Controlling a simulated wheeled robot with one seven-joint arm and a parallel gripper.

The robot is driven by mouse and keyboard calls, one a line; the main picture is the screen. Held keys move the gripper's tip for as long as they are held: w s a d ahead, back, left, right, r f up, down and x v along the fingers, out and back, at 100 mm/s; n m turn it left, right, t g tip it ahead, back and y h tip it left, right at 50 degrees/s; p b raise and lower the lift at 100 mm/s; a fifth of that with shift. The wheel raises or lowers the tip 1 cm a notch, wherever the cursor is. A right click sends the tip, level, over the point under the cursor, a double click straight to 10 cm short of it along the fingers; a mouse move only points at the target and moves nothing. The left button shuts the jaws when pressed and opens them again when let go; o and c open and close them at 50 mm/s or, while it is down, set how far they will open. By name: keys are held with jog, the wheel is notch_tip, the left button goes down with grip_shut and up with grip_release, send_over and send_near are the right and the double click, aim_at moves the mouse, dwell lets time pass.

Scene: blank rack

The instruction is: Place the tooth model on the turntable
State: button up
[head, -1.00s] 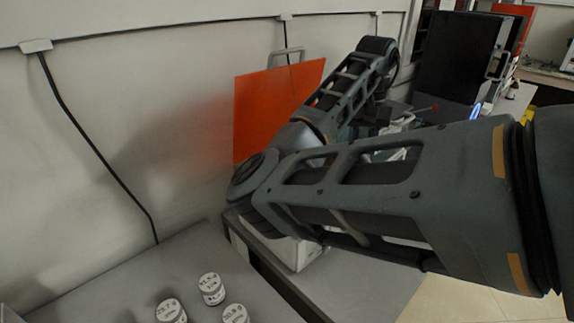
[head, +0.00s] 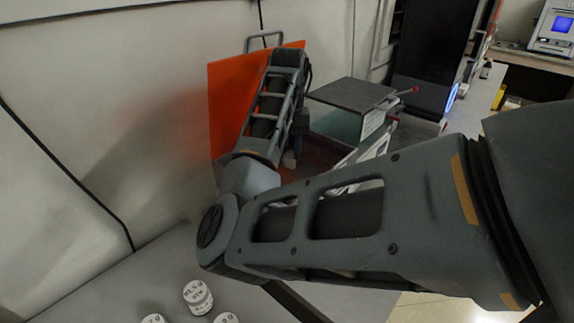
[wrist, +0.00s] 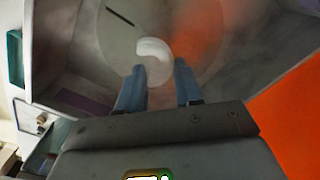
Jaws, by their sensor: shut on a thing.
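The white, curved tooth model (wrist: 153,48) shows at the fingertips of my gripper (wrist: 160,72) in the wrist view. The two blue fingers are shut on it, with its rounded end beyond the tips. A round grey disc, which looks like the turntable (wrist: 118,45), lies under the fingertips and has a dark line near its edge. I cannot tell whether the model touches the disc. My arm hides most of the disc there.
An orange panel (head: 226,110) stands left of my gripper against the pale wall. A dark-topped box with glassy sides (head: 337,122) stands at its right. Several white labelled jars (head: 198,297) stand on the near grey bench. A black cabinet (head: 432,50) is behind.

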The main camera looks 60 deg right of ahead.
aim_at(287, 174)
jog(key=shift+w+a+f, duration=0.1)
jog(key=shift+f, duration=2)
jog(key=shift+f, duration=0.1)
jog(key=o, duration=1.1)
notch_tip(287, 174, up, 12)
jog(key=shift+r+p, duration=0.15)
jog(key=shift+p, duration=0.7)
